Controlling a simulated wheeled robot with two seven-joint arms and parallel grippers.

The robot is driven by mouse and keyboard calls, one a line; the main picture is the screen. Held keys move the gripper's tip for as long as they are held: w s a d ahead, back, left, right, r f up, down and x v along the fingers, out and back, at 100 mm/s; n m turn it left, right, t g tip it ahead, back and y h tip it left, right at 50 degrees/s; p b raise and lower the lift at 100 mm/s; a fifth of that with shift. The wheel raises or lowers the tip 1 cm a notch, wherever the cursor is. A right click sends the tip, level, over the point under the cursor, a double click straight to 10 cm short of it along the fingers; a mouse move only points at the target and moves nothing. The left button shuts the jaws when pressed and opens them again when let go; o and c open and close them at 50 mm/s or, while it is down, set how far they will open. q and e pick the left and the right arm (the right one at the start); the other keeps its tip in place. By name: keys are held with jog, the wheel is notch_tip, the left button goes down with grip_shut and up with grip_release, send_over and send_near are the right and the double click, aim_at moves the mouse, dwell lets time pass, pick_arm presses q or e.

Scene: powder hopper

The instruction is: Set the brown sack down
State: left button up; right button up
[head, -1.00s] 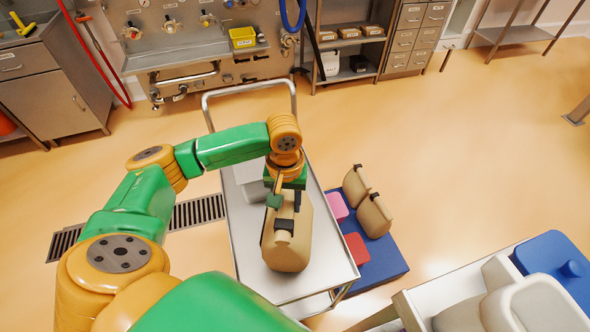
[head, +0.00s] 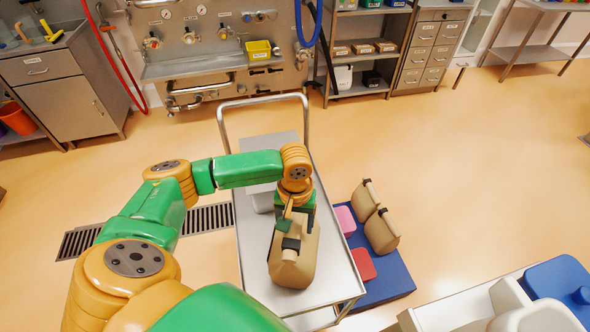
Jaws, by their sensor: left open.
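The brown sack (head: 298,264) stands on the grey top of the cart (head: 262,285), toward its near end. It has a handle and dark patches at its top. My left gripper (head: 296,222) is directly above the sack, pointing down, with its open fingers at the sack's top around the handle area. The wrist hides part of the sack's top, and I cannot tell whether the fingers touch it. My right gripper is not in view.
A pale container (head: 262,197) stands behind my wrist on the cart. Right of the cart, a blue platform (head: 388,287) holds two more tan sacks (head: 382,232), a pink block (head: 345,220) and a red block (head: 362,264). Open floor lies beyond.

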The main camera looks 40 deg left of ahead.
pick_arm(q)
notch_tip(320, 180, up, 12)
jog(key=shift+w+b, duration=0.2)
jog(key=shift+b, duration=0.15)
jog(key=shift+s+a+f, duration=0.1)
